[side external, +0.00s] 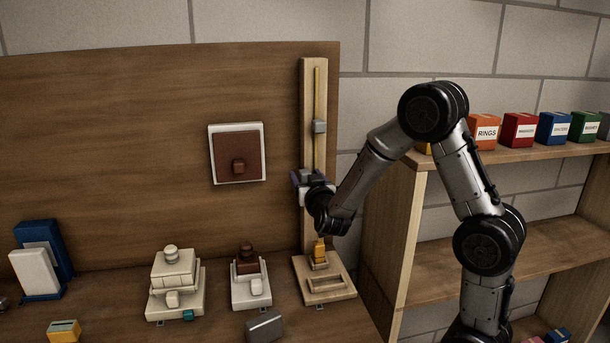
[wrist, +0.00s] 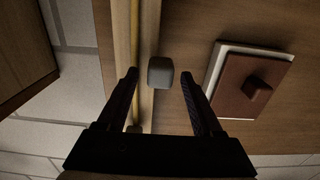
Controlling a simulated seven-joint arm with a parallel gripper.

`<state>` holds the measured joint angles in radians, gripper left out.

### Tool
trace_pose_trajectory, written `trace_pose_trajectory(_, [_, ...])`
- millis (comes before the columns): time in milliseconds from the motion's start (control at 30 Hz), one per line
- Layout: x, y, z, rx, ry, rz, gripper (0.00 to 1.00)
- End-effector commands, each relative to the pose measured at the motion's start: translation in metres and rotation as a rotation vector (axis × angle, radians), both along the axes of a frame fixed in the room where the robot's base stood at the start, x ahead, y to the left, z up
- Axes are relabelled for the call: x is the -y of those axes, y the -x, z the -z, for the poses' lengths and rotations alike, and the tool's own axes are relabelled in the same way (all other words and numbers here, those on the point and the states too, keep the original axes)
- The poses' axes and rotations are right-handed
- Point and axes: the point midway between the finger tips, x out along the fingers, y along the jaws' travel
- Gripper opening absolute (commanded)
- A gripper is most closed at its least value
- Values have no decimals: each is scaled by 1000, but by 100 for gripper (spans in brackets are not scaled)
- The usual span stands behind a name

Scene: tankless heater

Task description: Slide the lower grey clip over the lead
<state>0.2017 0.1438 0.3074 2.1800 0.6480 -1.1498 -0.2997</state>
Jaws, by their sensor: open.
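The yellow lead (side external: 317,95) runs straight up the pale upright board (side external: 308,75); it also shows in the wrist view (wrist: 134,30). The lower grey clip (wrist: 160,72) is a small rounded block beside the lead, not over it, in the wrist view. In the side view it (side external: 305,175) is partly hidden by my gripper. The upper grey clip (side external: 319,127) sits across the lead higher up. My gripper (wrist: 160,76) is open, with one finger on either side of the lower clip and a visible gap at each side. I cannot tell how deep the fingertips reach.
A brown square panel with a knob (side external: 238,155) is on the wooden backboard left of the upright. A wooden base with a yellow piece (side external: 320,252) stands below. Cream (side external: 175,285) and brown-topped (side external: 248,275) fixtures stand left of it. Shelves with boxes (side external: 487,130) are at right.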

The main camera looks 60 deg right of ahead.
Motion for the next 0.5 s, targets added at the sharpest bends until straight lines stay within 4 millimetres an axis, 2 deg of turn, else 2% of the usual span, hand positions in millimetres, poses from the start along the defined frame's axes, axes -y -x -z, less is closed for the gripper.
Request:
trace_pose_trajectory(167, [10, -9, -1, 1, 1, 1, 68])
trace_pose_trajectory(467, [11, -11, 0, 1, 1, 0, 68])
trace_pose_trajectory(500, [11, -11, 0, 1, 1, 0, 64])
